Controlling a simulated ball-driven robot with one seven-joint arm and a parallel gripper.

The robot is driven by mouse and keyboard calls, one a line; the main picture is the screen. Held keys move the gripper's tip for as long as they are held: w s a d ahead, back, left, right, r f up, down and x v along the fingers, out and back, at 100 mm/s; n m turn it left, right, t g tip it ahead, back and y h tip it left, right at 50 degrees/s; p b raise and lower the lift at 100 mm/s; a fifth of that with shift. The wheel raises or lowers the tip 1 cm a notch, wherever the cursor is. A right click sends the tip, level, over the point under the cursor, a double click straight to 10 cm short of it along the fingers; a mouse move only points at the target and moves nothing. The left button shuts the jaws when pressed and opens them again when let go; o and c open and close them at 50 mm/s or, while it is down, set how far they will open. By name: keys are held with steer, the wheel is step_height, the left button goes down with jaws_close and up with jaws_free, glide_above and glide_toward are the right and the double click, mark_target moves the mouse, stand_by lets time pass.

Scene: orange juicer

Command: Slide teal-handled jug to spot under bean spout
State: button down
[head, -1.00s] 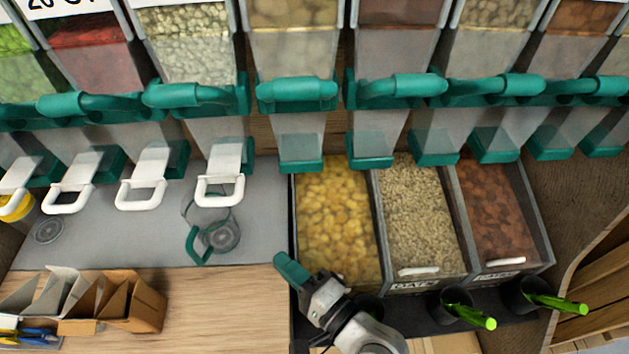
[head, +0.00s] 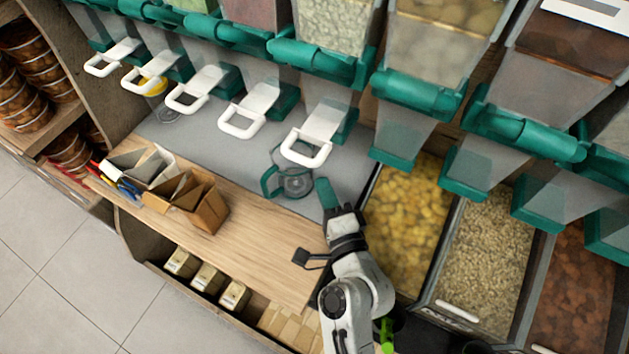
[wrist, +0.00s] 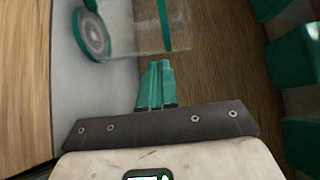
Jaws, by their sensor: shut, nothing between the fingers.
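The clear jug (head: 297,172) with a teal handle (head: 268,183) stands on the grey counter strip below a white-handled spout (head: 310,137). A dark round disc (head: 296,184) shows through or under it; I cannot tell whether it is the jug's base or a spot. My gripper (head: 325,192), with teal fingers, is shut and empty just right of the jug, seemingly apart from it. In the wrist view, the shut fingers (wrist: 155,85) point up the picture, and the jug's clear body (wrist: 145,28) with a round disc (wrist: 94,35) is at the upper left.
Bean dispensers with teal fronts (head: 417,95) hang above the counter. Open bins of yellow (head: 405,215) and pale (head: 488,245) goods lie right of my gripper. A cardboard box (head: 205,205) stands on the wooden counter (head: 250,240). The wood in front of the jug is clear.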

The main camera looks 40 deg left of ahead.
mark_target(301, 176)
steer(key=shift+s+a+p, duration=0.2)
steer(key=shift+a, duration=0.4)
steer(key=shift+s+a+p, duration=0.15)
steer(key=shift+a, duration=0.4)
steer(key=shift+a+r, duration=0.1)
steer(key=shift+s+a+r+p, duration=0.1)
steer(key=shift+s+a+p, duration=0.1)
steer(key=shift+a+p, duration=0.55)
steer(key=shift+s+a, duration=0.1)
steer(key=shift+a, duration=0.2)
